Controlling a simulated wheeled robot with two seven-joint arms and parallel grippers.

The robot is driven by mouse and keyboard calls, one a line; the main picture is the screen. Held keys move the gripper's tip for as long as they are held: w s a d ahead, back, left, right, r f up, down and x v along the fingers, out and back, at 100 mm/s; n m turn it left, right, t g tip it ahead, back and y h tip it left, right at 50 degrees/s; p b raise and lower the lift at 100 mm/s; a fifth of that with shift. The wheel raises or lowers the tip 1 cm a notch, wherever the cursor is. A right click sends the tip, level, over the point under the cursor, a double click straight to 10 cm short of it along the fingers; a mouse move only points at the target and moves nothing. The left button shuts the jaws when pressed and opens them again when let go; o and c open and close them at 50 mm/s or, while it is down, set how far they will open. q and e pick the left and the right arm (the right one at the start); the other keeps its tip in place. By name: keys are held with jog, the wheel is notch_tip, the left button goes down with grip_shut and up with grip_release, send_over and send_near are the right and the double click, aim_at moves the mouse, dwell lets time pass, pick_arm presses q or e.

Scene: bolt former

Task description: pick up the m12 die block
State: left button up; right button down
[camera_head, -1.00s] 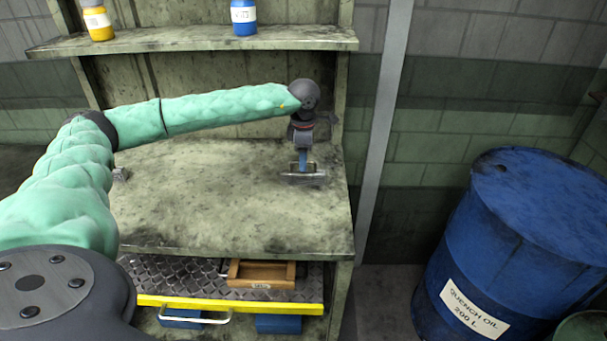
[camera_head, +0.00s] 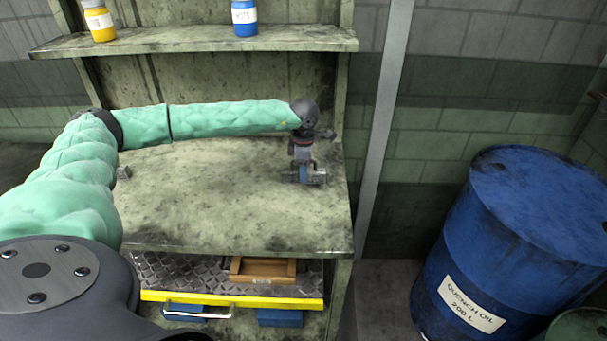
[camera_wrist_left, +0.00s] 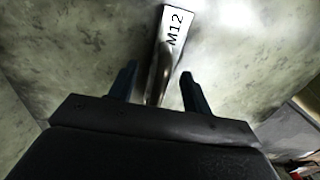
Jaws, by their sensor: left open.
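The M12 die block (camera_wrist_left: 170,45) shows in the left wrist view as a metal piece with a white label reading M12. Its near end lies between the two fingers of my left gripper (camera_wrist_left: 158,85), which are open with gaps on both sides. In the head view the left gripper (camera_head: 304,175) points down at the die block (camera_head: 318,178) on the right side of the bench top (camera_head: 230,215), hiding part of it. Whether the fingers touch the block cannot be told. My right gripper is not in view.
A small grey block (camera_head: 124,172) sits at the bench's left. A shelf (camera_head: 190,40) above holds a yellow bottle (camera_head: 100,22) and a blue bottle (camera_head: 244,18). A wooden tray (camera_head: 263,270) is on the lower level. A blue drum (camera_head: 520,240) stands right. The bench middle is clear.

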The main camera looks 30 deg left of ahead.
pick_arm(q)
grip_shut()
jog(key=shift+w+r, duration=0.1)
jog(key=shift+r, duration=0.05)
dwell(1.2)
